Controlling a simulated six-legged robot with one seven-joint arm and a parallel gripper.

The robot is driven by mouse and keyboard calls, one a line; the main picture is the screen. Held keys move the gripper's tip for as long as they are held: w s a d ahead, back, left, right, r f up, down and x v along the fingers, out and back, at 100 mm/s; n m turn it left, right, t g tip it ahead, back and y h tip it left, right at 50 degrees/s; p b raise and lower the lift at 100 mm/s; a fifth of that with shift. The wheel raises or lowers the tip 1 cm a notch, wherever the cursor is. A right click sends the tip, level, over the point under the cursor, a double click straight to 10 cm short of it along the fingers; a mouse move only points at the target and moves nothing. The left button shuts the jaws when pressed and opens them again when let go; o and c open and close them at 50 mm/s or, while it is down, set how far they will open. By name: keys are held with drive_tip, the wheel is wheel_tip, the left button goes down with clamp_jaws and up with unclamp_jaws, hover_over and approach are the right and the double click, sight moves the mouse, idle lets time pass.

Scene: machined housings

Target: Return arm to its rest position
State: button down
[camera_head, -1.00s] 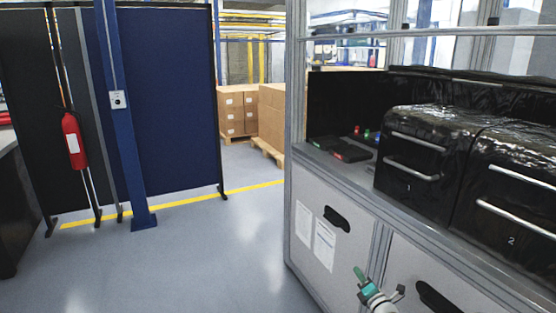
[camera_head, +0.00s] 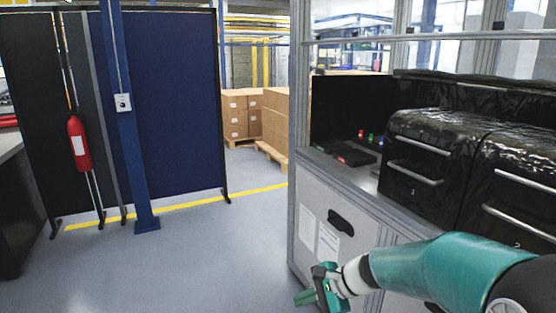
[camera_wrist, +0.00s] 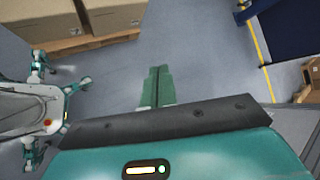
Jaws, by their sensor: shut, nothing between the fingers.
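My gripper (camera_head: 304,297) is in the lower middle of the head view, in front of the cabinet's lower doors. My teal and white arm reaches in from the lower right of the head view and covers part of the cabinet front. My own body and legs show at the left of the wrist view.
A metal cabinet (camera_head: 312,198) stands on the right, with black-wrapped drawer units (camera_head: 424,165) on its counter. A blue partition (camera_head: 175,105), a blue post (camera_head: 133,150) and a fire extinguisher (camera_head: 79,142) stand on the left. Cardboard boxes (camera_head: 241,115) are behind. The middle floor is clear.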

drive_tip(key=s+d+r+n+t+h, duration=0.1)
drive_tip(key=s+d+r+n+h, duration=0.2)
drive_tip(key=s, duration=0.4)
drive_tip(key=s+d+r+n+h, duration=0.3)
drive_tip(key=s+n, duration=0.2)
drive_tip(key=s, duration=0.2)
drive_tip(key=s+d+r+n+t+h, duration=0.1)
drive_tip(key=s+d+r+n+h, duration=0.1)
drive_tip(key=s, duration=0.6)
wheel_tip(320, 180, up, 2)
drive_tip(key=d+n, duration=0.1)
drive_tip(key=n, duration=0.2)
drive_tip(key=shift+d+t+h, duration=0.2)
drive_tip(key=shift+t+h, duration=0.1)
drive_tip(key=shift+h, duration=0.1)
drive_tip(key=shift+r, duration=0.1)
